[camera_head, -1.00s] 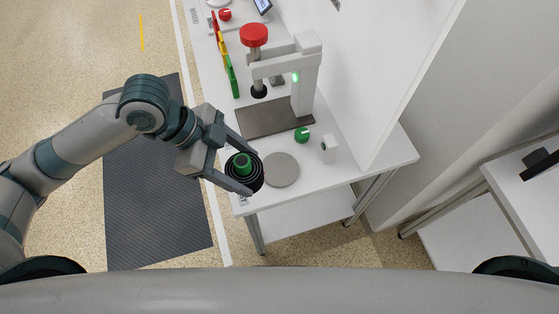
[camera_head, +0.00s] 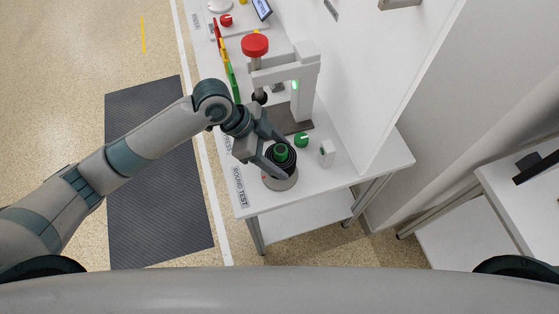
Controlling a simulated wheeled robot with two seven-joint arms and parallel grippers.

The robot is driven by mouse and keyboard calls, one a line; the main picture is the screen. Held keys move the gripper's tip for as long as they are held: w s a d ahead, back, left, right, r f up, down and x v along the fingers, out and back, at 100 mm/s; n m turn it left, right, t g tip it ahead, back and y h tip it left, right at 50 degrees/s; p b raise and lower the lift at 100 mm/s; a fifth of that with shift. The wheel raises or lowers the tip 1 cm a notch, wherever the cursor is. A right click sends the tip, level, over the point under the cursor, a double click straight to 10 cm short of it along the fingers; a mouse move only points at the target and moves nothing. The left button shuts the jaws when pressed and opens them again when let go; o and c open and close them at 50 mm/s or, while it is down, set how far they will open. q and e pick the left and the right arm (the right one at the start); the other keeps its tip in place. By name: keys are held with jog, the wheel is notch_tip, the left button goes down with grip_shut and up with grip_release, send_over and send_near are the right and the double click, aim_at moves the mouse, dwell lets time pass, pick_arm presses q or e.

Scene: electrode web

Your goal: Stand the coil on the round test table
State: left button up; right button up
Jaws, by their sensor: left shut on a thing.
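The coil (camera_head: 280,154) is a black ringed roll with a green core, upright between the fingers of my left gripper (camera_head: 285,158), which is shut on it. The round test table (camera_head: 283,185) is a grey disc near the front end of the white bench. The coil covers the disc's far part; I cannot tell whether its underside touches the disc or hangs just above it. My right gripper is not in view.
A press with a red knob (camera_head: 255,44) stands behind the coil on the white bench (camera_head: 255,203). A green knob (camera_head: 301,139) and a small white block (camera_head: 326,153) sit close to the right. A white panel (camera_head: 385,70) rises along the right side.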

aim_at(280, 164)
pick_arm(q)
notch_tip(280, 164, down, 3)
jog(key=shift+f+p, duration=0.2)
jog(key=shift+p, duration=0.55)
jog(key=shift+f, duration=0.25)
jog(key=o, duration=1.6)
jog(key=shift+f, duration=0.15)
jog(key=shift+c, duration=0.2)
jog(key=b+v, duration=0.2)
jog(key=v, duration=1)
jog(key=shift+b, duration=0.4)
